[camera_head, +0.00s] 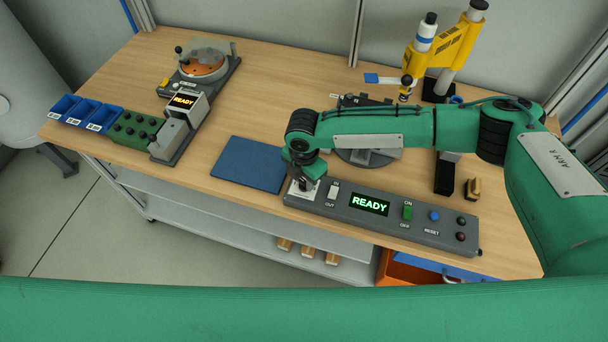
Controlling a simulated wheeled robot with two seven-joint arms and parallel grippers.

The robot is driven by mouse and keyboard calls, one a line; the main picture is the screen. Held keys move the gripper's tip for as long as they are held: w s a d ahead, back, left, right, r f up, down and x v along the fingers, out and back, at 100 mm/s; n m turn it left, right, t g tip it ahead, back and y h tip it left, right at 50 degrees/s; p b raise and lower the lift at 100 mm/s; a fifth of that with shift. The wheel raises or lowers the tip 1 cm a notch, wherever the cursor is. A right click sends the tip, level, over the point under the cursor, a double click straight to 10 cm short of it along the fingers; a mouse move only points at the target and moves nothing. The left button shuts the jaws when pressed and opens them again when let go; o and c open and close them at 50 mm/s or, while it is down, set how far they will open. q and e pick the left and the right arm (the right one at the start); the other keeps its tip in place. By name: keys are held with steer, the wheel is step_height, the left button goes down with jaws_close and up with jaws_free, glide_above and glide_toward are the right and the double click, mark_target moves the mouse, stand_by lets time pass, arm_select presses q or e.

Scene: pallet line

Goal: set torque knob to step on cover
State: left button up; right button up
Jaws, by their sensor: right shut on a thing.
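A long grey control box (385,218) lies along the front of the wooden table, its lit screen (370,204) reading READY. A pale square dial plate (293,193) is at the box's left end. My right gripper (304,186) points down over this plate and is shut on the knob there. The gripper hides the knob and most of the plate, so I cannot read its setting. My left gripper is not in view.
The box also carries an IN/OUT switch (333,190), a green ON/OFF switch (407,212) and several buttons. A blue mat (247,164) lies to its left. A yellow tool stand (452,48) is at the back right; a second READY unit (184,101) is left.

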mark_target(304, 182)
steer(key=m+p, duration=0.2)
steer(key=m, duration=0.2)
steer(key=shift+r+m, duration=0.1)
steer(key=shift+m, duration=0.2)
steer(key=shift+p, duration=0.3)
steer(key=o, duration=1)
steer(key=shift+r, duration=0.35)
step_height(304, 182, up, 13)
steer(key=b, duration=0.4)
